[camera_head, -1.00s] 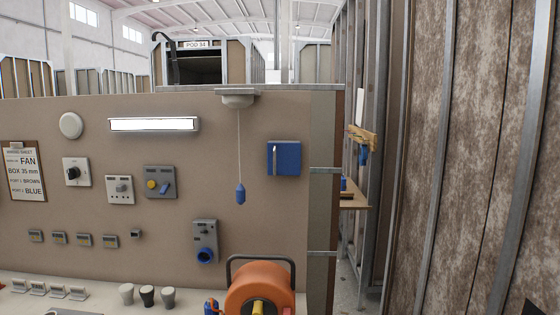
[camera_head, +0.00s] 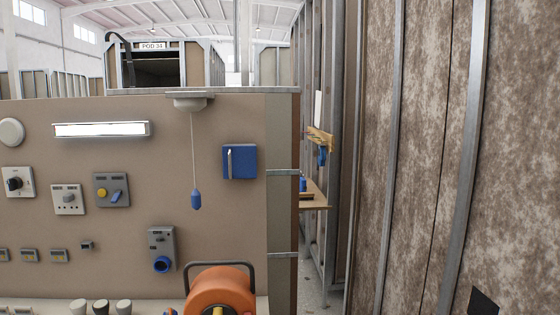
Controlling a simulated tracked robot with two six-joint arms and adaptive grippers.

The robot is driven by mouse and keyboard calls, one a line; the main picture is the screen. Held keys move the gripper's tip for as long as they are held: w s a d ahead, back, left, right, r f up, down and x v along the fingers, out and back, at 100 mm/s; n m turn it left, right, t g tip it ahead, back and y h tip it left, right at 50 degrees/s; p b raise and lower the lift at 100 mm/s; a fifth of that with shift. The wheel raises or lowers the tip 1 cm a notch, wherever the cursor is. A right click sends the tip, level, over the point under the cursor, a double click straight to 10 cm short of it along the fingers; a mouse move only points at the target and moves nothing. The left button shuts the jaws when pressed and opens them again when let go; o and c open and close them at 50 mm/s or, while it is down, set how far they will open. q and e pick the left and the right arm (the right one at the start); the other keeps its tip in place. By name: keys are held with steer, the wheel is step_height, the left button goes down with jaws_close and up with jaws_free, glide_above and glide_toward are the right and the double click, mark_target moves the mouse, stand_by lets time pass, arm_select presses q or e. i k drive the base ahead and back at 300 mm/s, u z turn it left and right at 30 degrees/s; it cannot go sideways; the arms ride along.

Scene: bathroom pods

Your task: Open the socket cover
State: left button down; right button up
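A grey socket unit (camera_head: 162,246) is mounted low on the beige panel, left of centre. Its round blue socket cover (camera_head: 162,264) is at the lower end and looks shut, though it is small in the picture. A small dark switch part shows above the cover. Neither of my grippers is in view.
An orange cable reel (camera_head: 221,290) with a dark handle stands in front of the panel, just right of the socket unit. A blue pull-cord handle (camera_head: 196,199) hangs above. A blue box (camera_head: 239,162) is on the panel. A brown mottled wall (camera_head: 430,150) fills the right.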

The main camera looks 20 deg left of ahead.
mark_target(239, 162)
steer(key=u, duration=0.2)
steer(key=k, duration=0.3)
steer(key=u, duration=0.65)
